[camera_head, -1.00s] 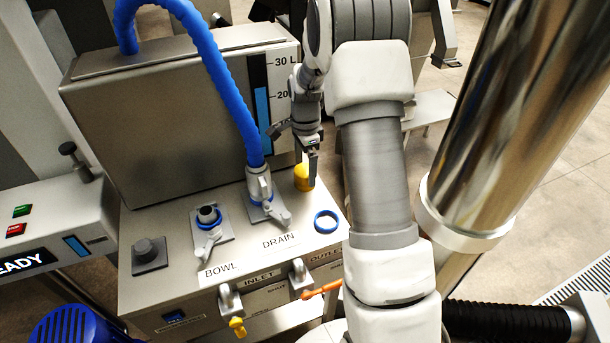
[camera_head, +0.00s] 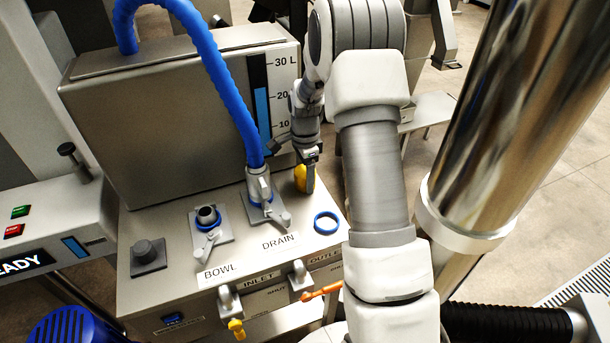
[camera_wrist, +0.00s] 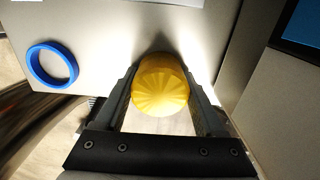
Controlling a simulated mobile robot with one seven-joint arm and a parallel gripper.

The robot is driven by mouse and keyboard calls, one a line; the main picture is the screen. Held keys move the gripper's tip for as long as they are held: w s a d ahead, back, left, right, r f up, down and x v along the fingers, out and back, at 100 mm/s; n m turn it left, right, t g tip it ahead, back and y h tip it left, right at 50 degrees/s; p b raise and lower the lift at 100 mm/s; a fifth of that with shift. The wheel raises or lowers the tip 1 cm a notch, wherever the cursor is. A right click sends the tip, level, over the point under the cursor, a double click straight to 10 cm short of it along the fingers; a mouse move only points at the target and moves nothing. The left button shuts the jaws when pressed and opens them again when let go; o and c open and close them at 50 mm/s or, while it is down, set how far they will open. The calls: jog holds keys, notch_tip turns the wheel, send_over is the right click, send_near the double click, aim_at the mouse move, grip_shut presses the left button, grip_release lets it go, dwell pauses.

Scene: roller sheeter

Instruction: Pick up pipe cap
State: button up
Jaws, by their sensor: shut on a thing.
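The pipe cap (camera_wrist: 159,86) is yellow and round with radial ridges. In the wrist view it sits between the two dark fingers of my gripper (camera_wrist: 160,95), which touch its left and right sides. In the head view the yellow cap (camera_head: 300,178) shows at the right rear of the steel machine top, partly hidden by my gripper (camera_head: 304,175). My gripper is shut on the cap. I cannot tell whether the cap still touches the steel surface.
A blue ring (camera_head: 326,222) lies on the steel top in front of the cap. A blue hose (camera_head: 224,80) runs down to the drain fitting (camera_head: 262,190) to the left. The tank with the level gauge (camera_head: 262,95) stands behind. An orange-handled valve (camera_head: 322,291) is at the front.

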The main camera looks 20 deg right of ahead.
jog(key=shift+r, duration=0.55)
jog(key=r, duration=0.3)
jog(key=shift+s+d+r+p, duration=0.25)
jog(key=shift+d+r+p, duration=0.1)
jog(key=shift+d+p, duration=0.05)
jog(key=s+d+r, duration=0.6)
jog(key=s+d, duration=0.1)
jog(key=d, duration=0.1)
jog(key=shift+d+p, duration=0.15)
jog(key=shift+p, duration=0.3)
